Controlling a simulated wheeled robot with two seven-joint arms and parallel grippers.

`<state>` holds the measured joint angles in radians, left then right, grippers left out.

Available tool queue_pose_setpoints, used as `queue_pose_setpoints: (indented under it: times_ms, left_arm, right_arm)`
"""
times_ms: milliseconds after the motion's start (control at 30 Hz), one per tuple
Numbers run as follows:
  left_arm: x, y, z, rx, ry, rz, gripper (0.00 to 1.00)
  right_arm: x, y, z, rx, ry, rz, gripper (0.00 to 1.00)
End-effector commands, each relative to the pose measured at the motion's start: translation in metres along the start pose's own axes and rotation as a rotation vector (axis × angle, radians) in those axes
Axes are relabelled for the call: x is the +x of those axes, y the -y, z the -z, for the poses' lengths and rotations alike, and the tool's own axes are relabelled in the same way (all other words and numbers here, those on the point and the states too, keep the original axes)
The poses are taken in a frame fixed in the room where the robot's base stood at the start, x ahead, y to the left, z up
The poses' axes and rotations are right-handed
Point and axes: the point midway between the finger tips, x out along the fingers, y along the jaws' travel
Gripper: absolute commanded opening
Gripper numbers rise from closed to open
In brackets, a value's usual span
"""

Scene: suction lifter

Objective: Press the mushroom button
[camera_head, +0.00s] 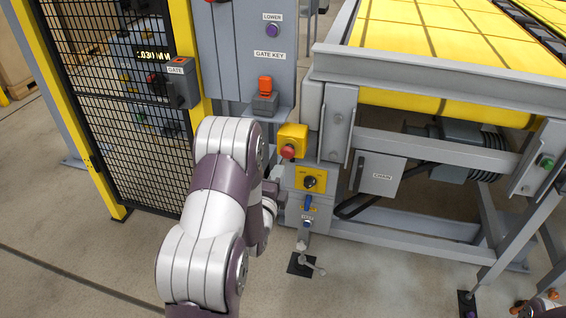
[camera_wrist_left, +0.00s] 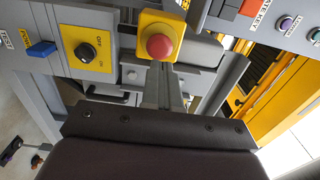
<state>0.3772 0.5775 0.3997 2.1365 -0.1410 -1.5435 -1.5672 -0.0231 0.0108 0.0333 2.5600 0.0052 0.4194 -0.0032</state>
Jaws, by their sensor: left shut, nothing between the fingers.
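The mushroom button is a red round cap on a yellow box (camera_head: 291,133). The red cap (camera_head: 288,151) faces outward, on the grey post left of the conveyor. In the left wrist view the cap (camera_wrist_left: 159,46) sits just beyond the fingertips of my left gripper (camera_wrist_left: 164,72). The gripper is shut and empty, and its fingers point at the lower edge of the button. Whether they touch it I cannot tell. In the head view my left arm largely hides the gripper.
Below the button are a yellow panel with a black knob (camera_head: 310,182) and a blue lever (camera_head: 308,203). Above it is an orange gate key (camera_head: 265,84). A mesh fence (camera_head: 125,110) stands left, and the yellow-topped conveyor (camera_head: 430,40) right.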

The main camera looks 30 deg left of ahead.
Motion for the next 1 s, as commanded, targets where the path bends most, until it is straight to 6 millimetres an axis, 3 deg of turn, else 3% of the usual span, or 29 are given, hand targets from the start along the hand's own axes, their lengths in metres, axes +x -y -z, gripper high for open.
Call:
queue_pose_setpoints:
  times_ms: [100,300,767,1000]
  left_arm:
    - [0.023,-0.001,0.001,0.0,-0.001,0.002,0.0]
    - [0.048,-0.001,0.0,0.0,-0.001,0.0,0.0]
    - [0.055,-0.001,0.0,0.0,0.0,0.0,0.0]
    - [0.073,0.0,0.0,0.0,0.0,0.0,0.0]
  right_arm:
    - [0.002,0.0,0.0,0.0,0.0,0.0,0.43]
    - [0.004,0.0,-0.001,0.0,0.0,0.0,0.43]
    - [0.005,0.0,-0.001,0.0,0.0,0.0,0.43]
    - [0.013,0.0,-0.002,0.0,0.0,0.0,0.43]
